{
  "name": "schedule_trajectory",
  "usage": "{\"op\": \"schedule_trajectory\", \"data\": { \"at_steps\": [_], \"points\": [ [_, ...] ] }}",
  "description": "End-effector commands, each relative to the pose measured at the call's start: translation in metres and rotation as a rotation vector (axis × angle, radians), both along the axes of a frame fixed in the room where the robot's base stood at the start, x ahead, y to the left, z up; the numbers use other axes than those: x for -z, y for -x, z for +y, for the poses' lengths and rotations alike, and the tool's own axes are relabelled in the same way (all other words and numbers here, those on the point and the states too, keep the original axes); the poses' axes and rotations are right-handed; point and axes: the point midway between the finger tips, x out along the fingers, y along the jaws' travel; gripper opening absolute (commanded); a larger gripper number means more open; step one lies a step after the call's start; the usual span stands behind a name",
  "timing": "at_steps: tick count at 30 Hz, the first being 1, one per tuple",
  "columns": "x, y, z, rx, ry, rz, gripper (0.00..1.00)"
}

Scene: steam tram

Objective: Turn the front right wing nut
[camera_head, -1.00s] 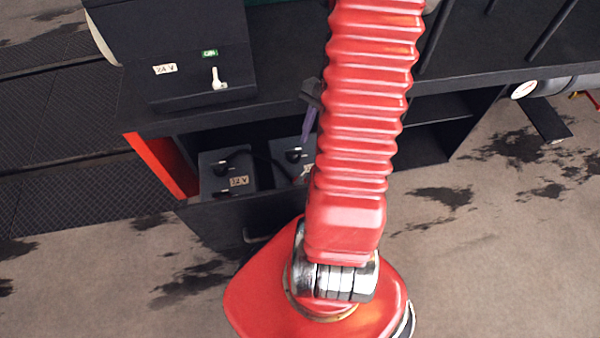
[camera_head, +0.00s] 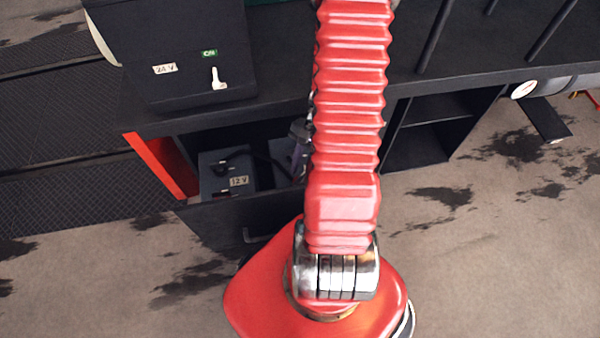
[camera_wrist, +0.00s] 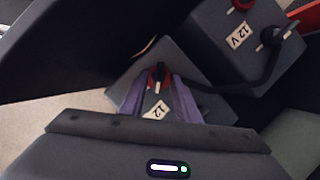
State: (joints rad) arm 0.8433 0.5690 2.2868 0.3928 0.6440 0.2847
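The front right wing nut (camera_wrist: 158,75), dark with red at its base, stands on the right-hand 12 V battery (camera_wrist: 124,88) in the open drawer. My gripper (camera_wrist: 158,82) has two purple fingers, one on each side of this nut, with a gap between them; I cannot tell whether either touches it. In the head view the gripper (camera_head: 299,160) is low over the drawer, partly hidden behind my red arm, and the right-hand battery is mostly hidden. The left-hand 12 V battery (camera_head: 213,183) stands beside it.
A black cable (camera_wrist: 268,70) runs between the batteries. The drawer's front panel (camera_head: 223,222) and a red side panel (camera_head: 163,165) stand close around them. A 24 V box (camera_head: 190,85) with a white switch sits on the bench above.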

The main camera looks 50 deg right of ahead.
Motion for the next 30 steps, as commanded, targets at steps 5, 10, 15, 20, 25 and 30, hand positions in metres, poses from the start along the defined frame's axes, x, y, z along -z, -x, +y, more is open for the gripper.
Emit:
{"op": "schedule_trajectory", "data": {
  "at_steps": [5, 10, 15, 20, 25, 30],
  "points": [
    [0.0114, 0.0007, 0.0049, -0.003, 0.000, 0.001, 0.29],
    [0.0132, 0.0006, 0.0055, -0.001, 0.000, 0.001, 0.29],
    [0.0129, 0.0006, 0.0055, -0.001, 0.001, 0.000, 0.28],
    [0.0129, 0.0005, 0.0055, -0.001, 0.001, 0.000, 0.16],
    [0.0128, 0.0004, 0.0055, -0.002, 0.001, 0.000, 0.04],
    [0.0126, -0.0001, 0.0056, -0.002, 0.001, -0.001, 0.00]
  ]
}}
